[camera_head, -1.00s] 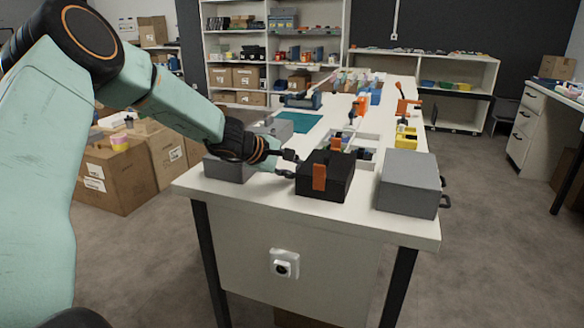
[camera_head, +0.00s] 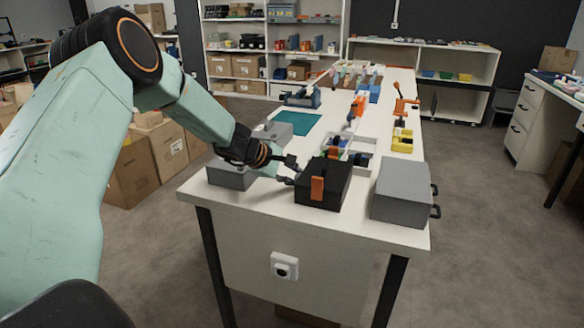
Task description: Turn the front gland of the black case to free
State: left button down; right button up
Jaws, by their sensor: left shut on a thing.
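The black case (camera_head: 336,190) stands near the front edge of the white table, with an orange strap or latch (camera_head: 317,188) on its front face and another orange piece on its top. My left gripper (camera_head: 291,172) reaches in from the left and is at the left side of the black case. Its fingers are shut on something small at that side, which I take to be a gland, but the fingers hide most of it. I cannot tell from this view which way the gland is turned. My right gripper does not show.
A grey case (camera_head: 402,190) with dark handles stands right of the black case. A grey box (camera_head: 230,174) sits under my left wrist. Behind are a white tray (camera_head: 358,145), a teal mat (camera_head: 299,123) and a yellow item (camera_head: 402,141). A white device (camera_head: 284,266) is on the table's front panel.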

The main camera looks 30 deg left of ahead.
pick_arm(q)
jog(key=shift+w+a+r, duration=0.1)
jog(key=shift+a, duration=0.05)
jog(key=c, duration=1.4)
grip_release()
jog(key=shift+v, duration=3.65)
